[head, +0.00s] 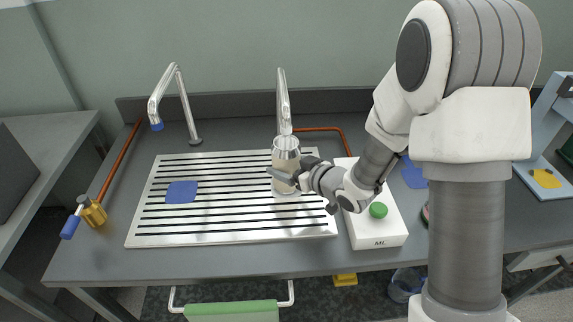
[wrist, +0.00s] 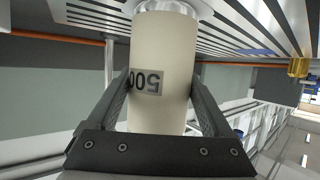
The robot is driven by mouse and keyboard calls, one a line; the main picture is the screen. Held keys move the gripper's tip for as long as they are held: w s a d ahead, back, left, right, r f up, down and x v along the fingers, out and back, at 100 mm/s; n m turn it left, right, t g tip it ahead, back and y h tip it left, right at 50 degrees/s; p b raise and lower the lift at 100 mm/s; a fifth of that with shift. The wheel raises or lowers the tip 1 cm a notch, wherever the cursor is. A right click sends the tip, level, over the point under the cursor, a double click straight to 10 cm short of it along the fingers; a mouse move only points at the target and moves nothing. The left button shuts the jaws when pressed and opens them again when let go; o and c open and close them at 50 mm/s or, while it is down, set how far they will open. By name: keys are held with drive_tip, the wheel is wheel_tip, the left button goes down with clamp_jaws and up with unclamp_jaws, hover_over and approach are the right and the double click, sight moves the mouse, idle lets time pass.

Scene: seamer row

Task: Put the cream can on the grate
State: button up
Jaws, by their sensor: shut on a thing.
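The cream can (head: 286,150) has bare metal ends and stands upright over the right part of the slotted metal grate (head: 235,221), below the middle tap's spout. My gripper (head: 287,177) is shut on the can from the right side. In the wrist view the can (wrist: 162,50) fills the space between both fingers, and its "500" label shows upside down. The grate (wrist: 255,35) shows close to the can's far end there. I cannot tell whether the can's base touches the grate.
A blue square (head: 182,192) lies on the grate's left half. A second tap (head: 179,105) stands behind on the left. A white box with a green button (head: 378,210) sits right of the grate, under my arm. A brass valve (head: 93,212) is at the left edge.

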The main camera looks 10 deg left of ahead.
drive_tip(key=o, duration=1.3)
drive_tip(key=shift+f, duration=0.1)
drive_tip(key=shift+r+p, duration=0.25)
drive_tip(key=shift+p, duration=0.05)
drive_tip(key=p+v, duration=0.1)
drive_tip(key=v, duration=1.1)
drive_tip(key=shift+w+d, duration=0.1)
drive_tip(key=shift+d, duration=0.05)
drive_tip(key=s+d+r+m+t+h, duration=0.1)
drive_tip(key=d+r+m+h, duration=0.2)
drive_tip(key=d+r+h, duration=0.35)
drive_tip(key=d+r+m+h, duration=0.3)
drive_tip(key=d, duration=0.6)
drive_tip(key=s+r+m+g, duration=0.1)
drive_tip(key=s, duration=0.4)
drive_tip(key=s+r+m+g, duration=0.1)
drive_tip(key=s+r+g, duration=0.1)
drive_tip(key=s, duration=0.4)
drive_tip(key=s+r+m+g, duration=0.1)
drive_tip(key=s+r, duration=0.1)
drive_tip(key=s, duration=0.4)
drive_tip(key=shift+s+m+h, duration=0.25)
drive_tip(key=shift+m, duration=0.05)
